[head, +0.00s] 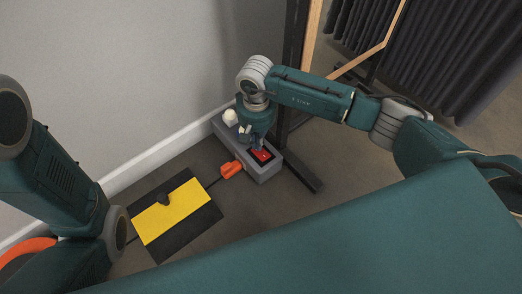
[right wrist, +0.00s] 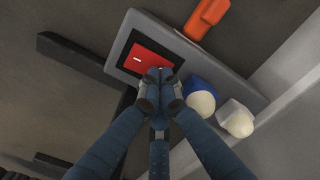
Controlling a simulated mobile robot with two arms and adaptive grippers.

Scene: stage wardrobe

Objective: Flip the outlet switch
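The outlet box (head: 268,172) is a long grey block on the floor by the wall, also seen in the right wrist view (right wrist: 200,52). Near one end is a red rocker switch (right wrist: 148,57) with a white mark, set in a black plate; it also shows in the head view (head: 262,155). My right gripper (right wrist: 160,76) points down at the switch with its fingertips together and nothing visible between them. The tips overlap the switch's lower edge in the wrist view; I cannot tell if they touch it. My left gripper is not visible.
A blue plug (right wrist: 201,94) and a white plug (right wrist: 236,118) sit on the box's other end. An orange connector (head: 231,169) lies beside it. A yellow and black mat (head: 172,210) lies left. A dark stand foot (head: 302,174) is close on the right.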

